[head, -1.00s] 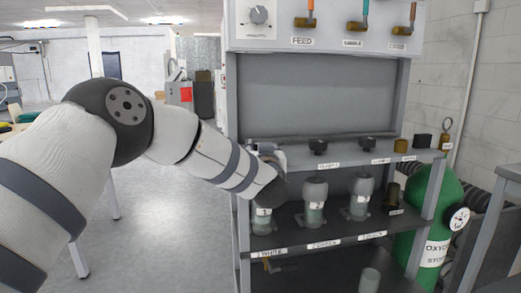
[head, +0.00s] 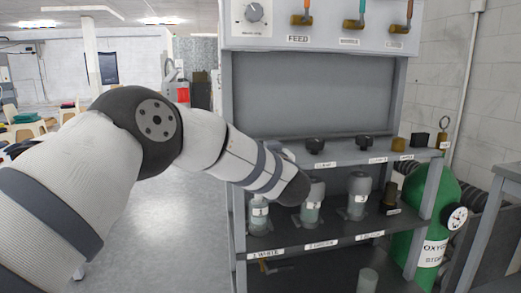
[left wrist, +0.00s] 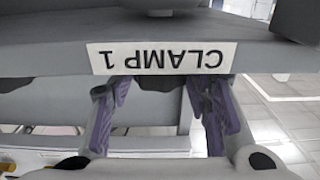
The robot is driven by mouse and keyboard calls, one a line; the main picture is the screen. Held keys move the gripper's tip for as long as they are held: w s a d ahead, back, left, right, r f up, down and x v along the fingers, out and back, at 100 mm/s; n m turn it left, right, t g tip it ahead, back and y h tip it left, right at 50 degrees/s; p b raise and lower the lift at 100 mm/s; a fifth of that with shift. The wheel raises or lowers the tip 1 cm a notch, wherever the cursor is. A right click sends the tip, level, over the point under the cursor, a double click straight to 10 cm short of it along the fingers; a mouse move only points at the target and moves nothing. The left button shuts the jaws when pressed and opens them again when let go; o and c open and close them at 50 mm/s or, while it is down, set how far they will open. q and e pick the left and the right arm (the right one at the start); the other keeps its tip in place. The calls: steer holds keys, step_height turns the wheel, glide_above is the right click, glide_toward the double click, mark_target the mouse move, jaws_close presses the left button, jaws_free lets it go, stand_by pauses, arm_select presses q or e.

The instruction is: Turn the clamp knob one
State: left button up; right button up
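My left arm reaches in from the left in the head view, its wrist in front of the rack shelf; its fingers are hidden there. In the left wrist view my left gripper (left wrist: 160,92) is open, its two purple-padded fingers apart below an upside-down CLAMP 1 label (left wrist: 161,58) on a grey shelf edge. A dark shape shows between the fingers, just under the label; I cannot tell what it is. Two black knobs, one left (head: 315,145) and one right (head: 366,143), stand on the shelf. My right gripper is out of view.
Bottles, left (head: 258,215), middle (head: 312,207) and right (head: 359,197), stand on the lower shelf (head: 345,228) close to my wrist. Feed valves (head: 302,19) hang above. A green oxygen cylinder (head: 440,208) stands at the right. Floor (head: 170,230) at the left is clear.

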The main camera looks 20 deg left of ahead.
arm_select(q)
steer(key=shift+o, duration=0.8)
steer(key=v, duration=1.2)
steer(key=shift+f, duration=0.1)
